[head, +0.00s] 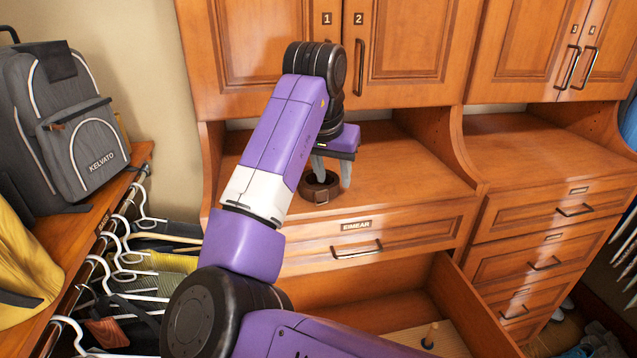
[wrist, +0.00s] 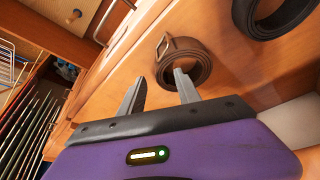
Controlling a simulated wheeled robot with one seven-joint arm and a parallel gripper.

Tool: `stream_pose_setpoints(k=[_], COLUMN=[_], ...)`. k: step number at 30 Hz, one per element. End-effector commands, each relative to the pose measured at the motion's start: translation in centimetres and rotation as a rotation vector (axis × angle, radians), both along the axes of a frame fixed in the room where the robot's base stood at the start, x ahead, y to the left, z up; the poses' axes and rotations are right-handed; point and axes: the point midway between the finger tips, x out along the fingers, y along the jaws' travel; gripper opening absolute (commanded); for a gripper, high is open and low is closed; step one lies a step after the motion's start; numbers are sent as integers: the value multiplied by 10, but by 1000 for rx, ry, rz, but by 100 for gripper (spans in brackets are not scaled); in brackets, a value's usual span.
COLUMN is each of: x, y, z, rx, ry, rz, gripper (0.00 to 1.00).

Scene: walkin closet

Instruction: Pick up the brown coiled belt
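The brown coiled belt (head: 318,192) lies on the wooden counter below my gripper in the head view. In the wrist view the belt (wrist: 183,86) shows as a round coil with its buckle at the upper left, just beyond the fingertips and closer to the right finger. My gripper (head: 333,184) points down at the counter, its fingers apart with nothing between them. In the wrist view my gripper (wrist: 160,76) is clearly open. I cannot tell whether a fingertip touches the belt. Part of the belt is hidden behind a finger in the head view.
A black coil (wrist: 287,22) lies beside the belt in the wrist view. The counter (head: 420,175) is clear to the right. Cabinet doors (head: 400,50) rise behind. An open drawer (head: 350,290) sticks out below. A grey backpack (head: 85,150) and hangers are at left.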

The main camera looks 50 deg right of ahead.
Motion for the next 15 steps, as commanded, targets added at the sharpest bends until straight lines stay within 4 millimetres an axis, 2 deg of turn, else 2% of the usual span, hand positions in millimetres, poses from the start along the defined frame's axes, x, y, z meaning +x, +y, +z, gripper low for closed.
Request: stream_pose_setpoints(k=[3, 6, 13, 14, 15], x=[2, 3, 4, 4, 4], y=[-5, -7, -8, -8, -8], z=[-15, -21, -23, -23, -23], rx=[1, 0, -1, -1, -1], ry=[1, 0, -1, -1, -1], rz=[0, 0, -1, -1, -1], gripper=[40, 40, 40, 38, 30])
